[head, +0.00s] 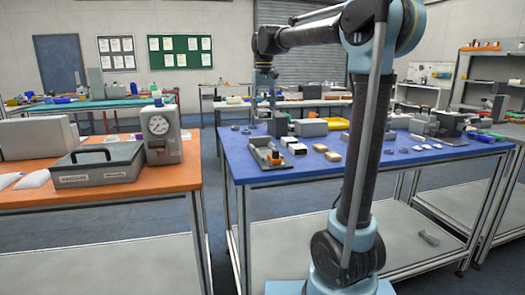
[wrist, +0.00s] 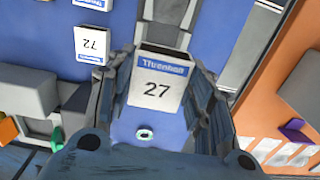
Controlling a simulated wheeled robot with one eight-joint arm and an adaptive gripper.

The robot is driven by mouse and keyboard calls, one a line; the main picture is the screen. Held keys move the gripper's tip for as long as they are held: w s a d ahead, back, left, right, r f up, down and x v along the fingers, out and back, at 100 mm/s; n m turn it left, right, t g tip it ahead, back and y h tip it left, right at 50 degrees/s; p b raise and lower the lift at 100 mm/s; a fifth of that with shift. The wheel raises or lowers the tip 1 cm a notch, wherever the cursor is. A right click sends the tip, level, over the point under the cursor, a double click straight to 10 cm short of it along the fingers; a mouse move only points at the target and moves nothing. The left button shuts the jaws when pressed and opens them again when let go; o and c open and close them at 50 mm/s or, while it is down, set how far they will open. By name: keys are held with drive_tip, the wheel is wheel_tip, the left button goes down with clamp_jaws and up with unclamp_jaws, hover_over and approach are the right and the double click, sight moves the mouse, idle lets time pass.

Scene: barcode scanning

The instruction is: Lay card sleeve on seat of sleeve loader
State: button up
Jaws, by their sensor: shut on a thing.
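My gripper (wrist: 157,105) is shut on a white card sleeve with a blue band and the number 27 (wrist: 157,90). The sleeve is held between the two fingers, above the blue table. In the head view my gripper hangs small and unclear over the far left part of that table. A low grey device with an orange part (head: 268,156), which may be the sleeve loader, stands at the table's near left corner. Its seat cannot be made out. Grey blocks (wrist: 28,85) show at the left of the wrist view.
Another sleeve, numbered 72 (wrist: 92,43), lies on the blue table (head: 300,172). A small white ring (wrist: 146,133) shows below the held sleeve. Several small boxes and grey housings stand farther along the table. An orange table (head: 130,195) with a gauge unit (head: 160,135) stands left, across a gap.

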drive_tip(key=shift+a, duration=0.1)
wheel_tip(320, 180, down, 10)
drive_tip(key=shift+s+r, duration=0.1)
drive_tip(key=shift+c, duration=1.1)
drive_tip(key=o, duration=1)
drive_tip(key=shift+o, duration=0.2)
wheel_tip(320, 180, up, 12)
drive_tip(key=shift+f, duration=0.1)
